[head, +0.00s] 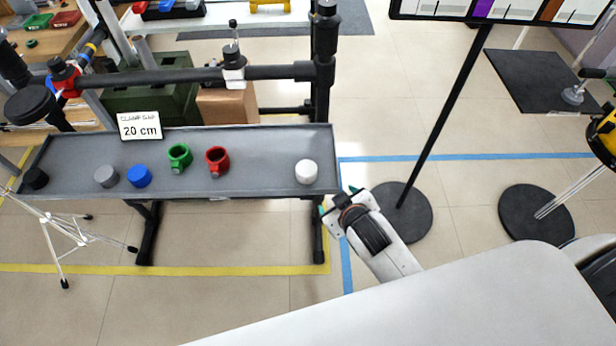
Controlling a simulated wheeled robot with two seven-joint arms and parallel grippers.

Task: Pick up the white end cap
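The white end cap (306,172) stands on the grey tray (260,151) near its right end. My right gripper (336,203) comes in from the lower right and is just outside the tray's front right corner, below and to the right of the cap in the picture. It is apart from the cap, and its fingers are small and partly hidden by its own body, so their opening is unclear. My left gripper is out of view.
Also on the tray are a red clamp (217,160), a green clamp (180,157), a blue cap (139,176), a grey cap (106,176) and a black cap (36,178). A sign (139,126) and a black rail (280,72) stand behind. A black stand (402,212) is at right.

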